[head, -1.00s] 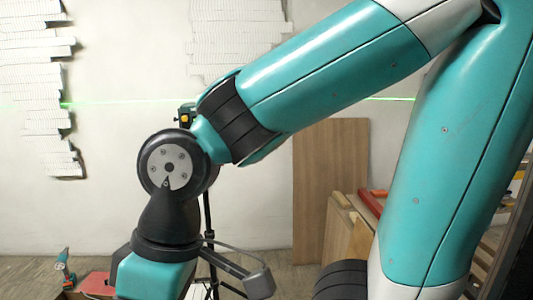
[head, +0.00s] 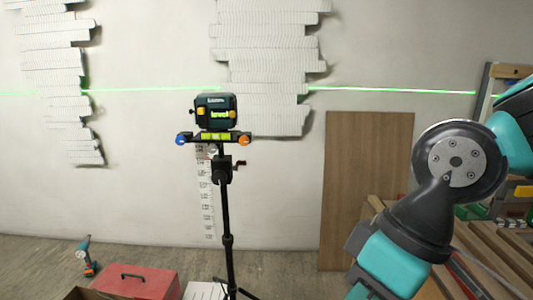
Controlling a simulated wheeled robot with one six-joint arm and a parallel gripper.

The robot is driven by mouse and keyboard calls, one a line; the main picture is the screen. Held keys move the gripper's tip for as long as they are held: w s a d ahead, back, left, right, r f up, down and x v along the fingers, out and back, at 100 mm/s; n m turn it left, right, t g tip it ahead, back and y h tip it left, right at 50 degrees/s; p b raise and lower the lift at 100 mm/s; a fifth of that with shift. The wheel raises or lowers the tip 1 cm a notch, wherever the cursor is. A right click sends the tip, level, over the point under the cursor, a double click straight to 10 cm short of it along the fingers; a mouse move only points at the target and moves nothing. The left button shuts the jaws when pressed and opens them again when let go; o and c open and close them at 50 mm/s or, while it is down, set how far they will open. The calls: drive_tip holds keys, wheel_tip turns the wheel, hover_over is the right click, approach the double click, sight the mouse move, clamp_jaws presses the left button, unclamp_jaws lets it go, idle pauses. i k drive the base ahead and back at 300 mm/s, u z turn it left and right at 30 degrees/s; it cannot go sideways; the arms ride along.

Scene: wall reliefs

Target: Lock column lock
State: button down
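A black tripod column (head: 226,215) stands upright in the middle of the head view. A small dark red knob or lever (head: 240,164) sticks out on the right of its upper clamp; whether this is the column lock, and its locked state, I cannot tell. A laser level (head: 215,111) sits on top, above a yellow bar level (head: 214,136) with a blue and an orange end. My arm (head: 400,255) is at the right, apart from the tripod. My gripper is not visible; the arm runs out of the bottom of the picture.
A wooden board (head: 365,180) leans on the wall right of the tripod. A red toolbox (head: 137,281) and a drill (head: 87,256) are at lower left. Timber pieces (head: 492,250) lie at the right. White reliefs (head: 268,60) hang on the wall.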

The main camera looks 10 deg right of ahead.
sight(234, 168)
drive_tip(key=i, duration=1.7)
